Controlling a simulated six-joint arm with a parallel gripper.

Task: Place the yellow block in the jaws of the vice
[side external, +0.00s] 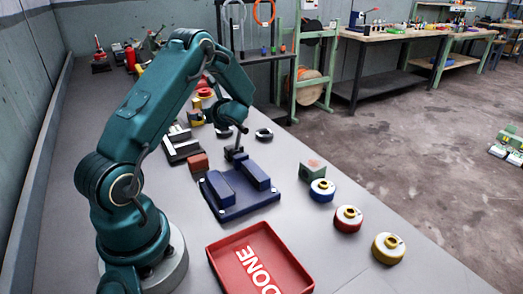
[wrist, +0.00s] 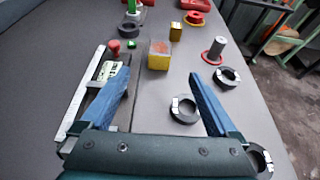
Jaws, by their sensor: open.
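In the side view a yellow block (side external: 196,118) stands behind the dark tool, beyond my forearm. My gripper (wrist: 158,84) is open, its two blue fingers apart with nothing between them; the yellow block is farther off, beyond the fingertips. In the side view the fingers are hard to make out behind my wrist. The blue vice (side external: 240,208) lies on the bench nearer the side camera, with two blue jaw bars apart and an empty gap. The vice is outside the wrist view.
Black rings (wrist: 183,109) lie by the right finger. A long pale-edged tool (wrist: 85,92) lies left. A grey cylinder on a red base (wrist: 215,50) stands right. A red tray (side external: 258,262), a reddish block (side external: 198,163) and several coloured round pieces (side external: 348,218) surround the vice.

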